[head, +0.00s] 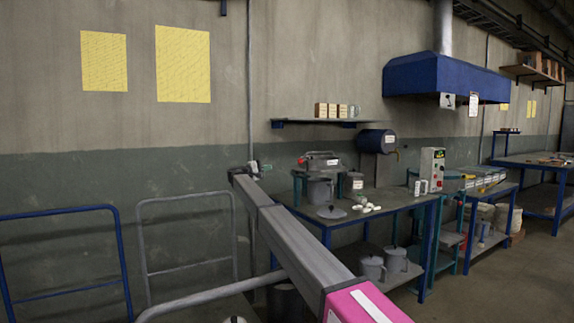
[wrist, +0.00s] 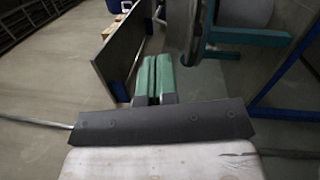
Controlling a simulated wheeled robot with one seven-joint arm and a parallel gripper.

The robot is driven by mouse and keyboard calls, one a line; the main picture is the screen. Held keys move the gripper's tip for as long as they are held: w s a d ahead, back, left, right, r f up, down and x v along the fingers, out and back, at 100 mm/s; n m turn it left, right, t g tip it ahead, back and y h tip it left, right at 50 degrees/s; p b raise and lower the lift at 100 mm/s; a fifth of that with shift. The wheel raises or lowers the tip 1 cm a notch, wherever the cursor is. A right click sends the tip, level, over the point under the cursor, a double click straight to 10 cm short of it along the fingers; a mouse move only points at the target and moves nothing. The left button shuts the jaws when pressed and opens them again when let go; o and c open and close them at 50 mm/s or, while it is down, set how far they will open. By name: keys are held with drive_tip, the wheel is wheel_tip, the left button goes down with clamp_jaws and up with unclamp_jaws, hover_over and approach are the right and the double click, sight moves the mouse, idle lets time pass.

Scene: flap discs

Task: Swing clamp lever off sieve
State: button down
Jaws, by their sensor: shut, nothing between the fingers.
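My gripper (head: 266,167) is at the far end of my grey arm in the head view, in front of the wall and left of the workbench. In the wrist view its two green fingers (wrist: 154,78) lie together, shut and empty. I cannot make out the clamp lever or clearly identify the sieve. A grey device with a top handle (head: 320,160) stands on the back left of the bench, right of my gripper and apart from it. In the wrist view a grey round vessel (wrist: 247,12) shows at top right beside a teal bar (wrist: 246,38).
The workbench (head: 395,203) holds a grey pot (head: 320,191), white pieces (head: 366,208) and a control box (head: 431,165). A blue drum (head: 376,141) and a shelf (head: 318,122) are above. Rails (head: 122,262) stand at left. A dark panel (wrist: 122,48) lies beside the fingers in the wrist view.

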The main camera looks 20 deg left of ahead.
drive_tip(key=s+d+x, duration=0.2)
drive_tip(key=x, duration=1.1)
drive_tip(key=shift+r, duration=0.2)
